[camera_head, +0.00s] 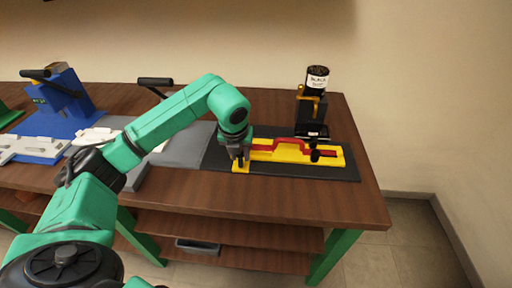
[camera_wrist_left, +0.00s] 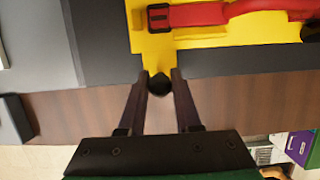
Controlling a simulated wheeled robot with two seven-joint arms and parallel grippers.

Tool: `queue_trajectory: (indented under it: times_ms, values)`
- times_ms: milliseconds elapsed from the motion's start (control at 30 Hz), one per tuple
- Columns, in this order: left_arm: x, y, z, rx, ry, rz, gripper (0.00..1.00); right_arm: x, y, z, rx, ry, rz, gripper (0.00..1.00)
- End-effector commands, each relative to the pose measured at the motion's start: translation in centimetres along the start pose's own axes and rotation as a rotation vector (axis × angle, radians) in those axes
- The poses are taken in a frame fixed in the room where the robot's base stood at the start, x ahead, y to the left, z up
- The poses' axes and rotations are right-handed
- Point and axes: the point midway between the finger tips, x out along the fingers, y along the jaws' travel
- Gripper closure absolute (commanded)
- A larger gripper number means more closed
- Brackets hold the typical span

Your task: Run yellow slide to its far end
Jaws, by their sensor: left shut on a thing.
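The yellow slide (camera_head: 272,156) lies on a black base plate (camera_head: 343,172) near the right end of the bench. A red strap-like piece (camera_head: 284,145) rests along it. My left gripper (camera_head: 238,160) is at the slide's left end. In the left wrist view, my left gripper (camera_wrist_left: 159,82) is shut on a round black knob (camera_wrist_left: 159,86) at the edge of the yellow slide (camera_wrist_left: 235,30). A black buckle-like end (camera_wrist_left: 158,17) of the red piece shows just beyond. My right gripper is not in view.
A black unit with a labelled cylinder (camera_head: 317,78) stands behind the slide's right part. A grey fixture plate (camera_head: 186,150) and a blue fixture (camera_head: 66,98) stand to the left. The wooden bench (camera_head: 290,205) is clear in front.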

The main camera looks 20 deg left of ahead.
Motion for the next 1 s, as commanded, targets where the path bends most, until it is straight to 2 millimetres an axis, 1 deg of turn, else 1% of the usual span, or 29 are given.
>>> queue_trajectory:
  times_ms: [100, 267, 500, 667, 800, 1000]
  values:
    - [-0.1, -1.0, 0.0, 0.002, 0.000, -0.004, 0.95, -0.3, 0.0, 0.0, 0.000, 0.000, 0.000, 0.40]
    - [0.0, -1.6, -0.1, 0.003, 0.001, -0.003, 0.95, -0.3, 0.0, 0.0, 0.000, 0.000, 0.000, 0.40]
    - [-0.1, -3.1, 0.0, 0.003, 0.000, -0.004, 0.95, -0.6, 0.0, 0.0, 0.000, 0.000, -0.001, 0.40]
    - [-0.1, -3.6, -0.1, 0.002, 0.001, -0.003, 0.95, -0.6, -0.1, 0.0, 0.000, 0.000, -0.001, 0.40]
    - [-0.1, -4.7, -0.1, 0.003, 0.000, -0.005, 0.95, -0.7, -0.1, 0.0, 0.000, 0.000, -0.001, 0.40]
    - [-0.1, -5.0, -0.1, 0.004, 0.000, -0.007, 0.95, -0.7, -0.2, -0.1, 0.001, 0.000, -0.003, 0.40]
